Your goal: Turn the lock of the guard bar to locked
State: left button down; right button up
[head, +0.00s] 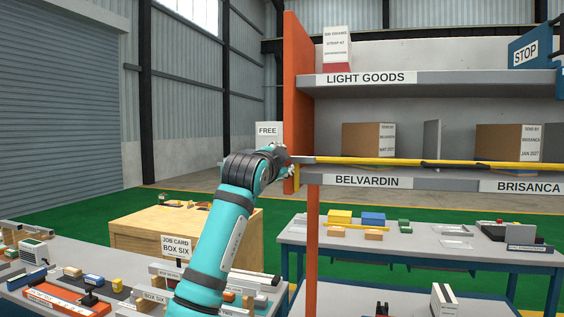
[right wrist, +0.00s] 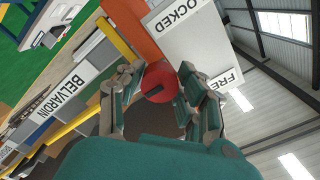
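The yellow guard bar (head: 400,161) runs level across the front of the middle shelf. Its left end is by the orange upright. My right gripper (head: 287,158) is at that end, and the lock is hidden behind it in the head view. In the right wrist view the lock's round red knob (right wrist: 160,82) with a dark mark sits between the fingers of my right gripper (right wrist: 161,76), which close on it from both sides. A pale plate beside it reads LOCKED (right wrist: 183,14) and FREE (right wrist: 225,79). I cannot tell which word the mark faces. My left gripper is not in view.
The orange upright (head: 291,90) stands beside my right gripper. The shelf edge with the BELVARDIN label (head: 367,181) lies just below the bar. Boxes (head: 361,139) stand behind it. Tables with small parts, including a blue-edged one (head: 340,247), stand lower down.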

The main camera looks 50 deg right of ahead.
jog(key=o, duration=0.3)
jog(key=v, duration=1.2)
jog(key=shift+w, duration=0.1)
